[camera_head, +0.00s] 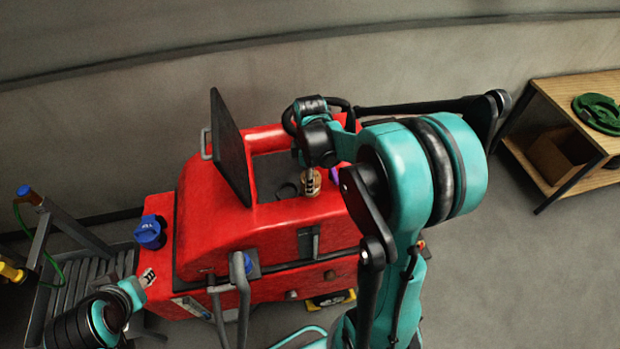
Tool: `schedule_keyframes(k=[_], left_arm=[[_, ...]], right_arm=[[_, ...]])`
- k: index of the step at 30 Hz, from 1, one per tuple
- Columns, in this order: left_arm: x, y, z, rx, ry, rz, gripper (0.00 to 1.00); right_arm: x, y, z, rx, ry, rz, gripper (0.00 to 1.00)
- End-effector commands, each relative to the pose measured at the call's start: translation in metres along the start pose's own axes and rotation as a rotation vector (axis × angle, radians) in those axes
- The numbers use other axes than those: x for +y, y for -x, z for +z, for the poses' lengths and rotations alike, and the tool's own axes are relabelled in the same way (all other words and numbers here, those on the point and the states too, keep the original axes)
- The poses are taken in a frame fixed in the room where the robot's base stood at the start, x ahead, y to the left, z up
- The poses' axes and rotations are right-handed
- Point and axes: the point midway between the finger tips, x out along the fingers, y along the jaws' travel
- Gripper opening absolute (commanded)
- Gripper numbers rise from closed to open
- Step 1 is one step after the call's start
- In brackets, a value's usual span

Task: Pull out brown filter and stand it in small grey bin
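The brown filter (310,183) shows as a small rounded brown piece at the right side of the dark opening in the top of the red scrubber (225,222). My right gripper (308,172) reaches down from above, its fingertips at the filter and overlapping it in the picture. Whether they are closed on it is too small to tell. My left gripper (147,279) is at the lower left, beside the scrubber's front corner, away from the filter. Its fingers are too small to judge. I cannot make out a small grey bin in this view.
A dark lid (231,150) stands raised at the opening's left. A blue cap (150,233) sits on the scrubber's left end. A grey slatted cart (85,278) stands at left. A wooden shelf (570,75) with a green coil (598,112) is at right. Floor is clear at lower right.

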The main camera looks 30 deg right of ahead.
Motion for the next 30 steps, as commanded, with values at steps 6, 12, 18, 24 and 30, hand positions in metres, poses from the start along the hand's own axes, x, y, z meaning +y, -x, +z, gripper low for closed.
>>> schedule_keyframes(k=[6, 12, 18, 24, 30], left_arm=[[0.000, 0.008, -0.006, 0.000, 0.000, 0.000, 0.34], [0.000, 0.013, -0.010, 0.000, 0.000, 0.000, 0.34], [0.000, 0.019, -0.013, 0.000, 0.000, 0.000, 0.34], [0.000, 0.019, -0.014, 0.000, 0.000, 0.000, 0.34], [0.000, 0.019, -0.013, 0.000, 0.000, 0.000, 0.34]], right_arm=[[0.000, 0.013, 0.000, 0.000, 0.000, 0.000, 0.22], [0.000, 0.024, 0.000, 0.000, 0.000, 0.000, 0.22], [0.000, 0.034, 0.000, 0.000, 0.000, 0.000, 0.22], [0.000, 0.034, 0.000, 0.000, 0.000, 0.000, 0.22], [0.000, 0.034, 0.000, 0.000, 0.000, 0.000, 0.22]])
